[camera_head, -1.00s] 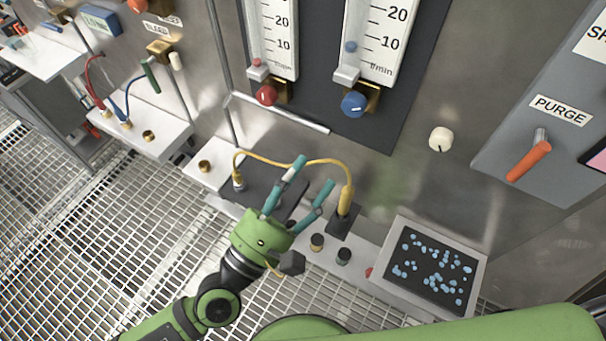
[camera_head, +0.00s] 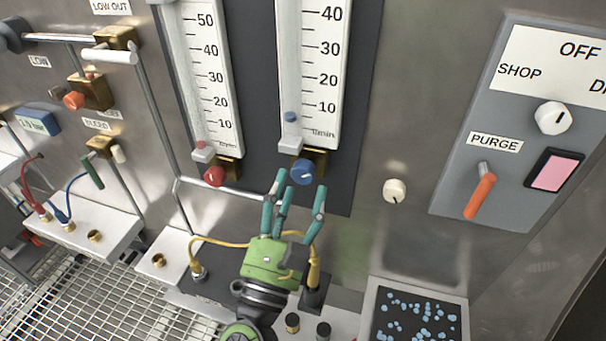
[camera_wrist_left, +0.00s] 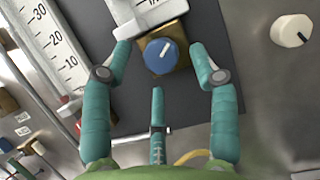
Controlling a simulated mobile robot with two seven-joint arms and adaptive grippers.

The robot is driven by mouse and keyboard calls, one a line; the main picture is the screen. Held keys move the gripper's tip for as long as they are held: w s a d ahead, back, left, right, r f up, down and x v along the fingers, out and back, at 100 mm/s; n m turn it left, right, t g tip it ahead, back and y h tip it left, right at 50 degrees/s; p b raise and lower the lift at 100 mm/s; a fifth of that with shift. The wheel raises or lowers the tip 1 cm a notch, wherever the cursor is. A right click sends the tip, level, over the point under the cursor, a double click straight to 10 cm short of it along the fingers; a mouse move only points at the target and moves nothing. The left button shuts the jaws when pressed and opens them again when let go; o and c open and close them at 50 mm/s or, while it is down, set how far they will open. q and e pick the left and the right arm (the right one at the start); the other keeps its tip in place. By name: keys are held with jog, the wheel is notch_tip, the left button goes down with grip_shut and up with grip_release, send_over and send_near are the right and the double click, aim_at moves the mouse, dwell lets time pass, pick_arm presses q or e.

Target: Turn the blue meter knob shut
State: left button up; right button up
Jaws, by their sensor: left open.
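The blue meter knob (camera_head: 303,171) sits on a brass block at the foot of the right-hand flow meter (camera_head: 312,80). In the left wrist view the blue knob (camera_wrist_left: 161,56) faces me, with a white line slanting up to the right. My left gripper (camera_head: 295,190) is open and empty just below the knob. In the left wrist view its teal fingers (camera_wrist_left: 160,65) spread to the left, right and below the knob; I cannot tell whether any touches it. My right gripper does not show.
A red knob (camera_head: 214,176) sits under the left meter. A cream knob (camera_head: 395,190) is on the steel wall to the right. A panel with an orange purge lever (camera_head: 480,196) stands farther right. A yellow cable (camera_head: 228,241) runs behind my gripper. A speckled tray (camera_head: 418,316) lies below.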

pick_arm(q)
jog(key=shift+x, duration=1.1)
jog(key=shift+c, duration=0.4)
jog(key=c, duration=1)
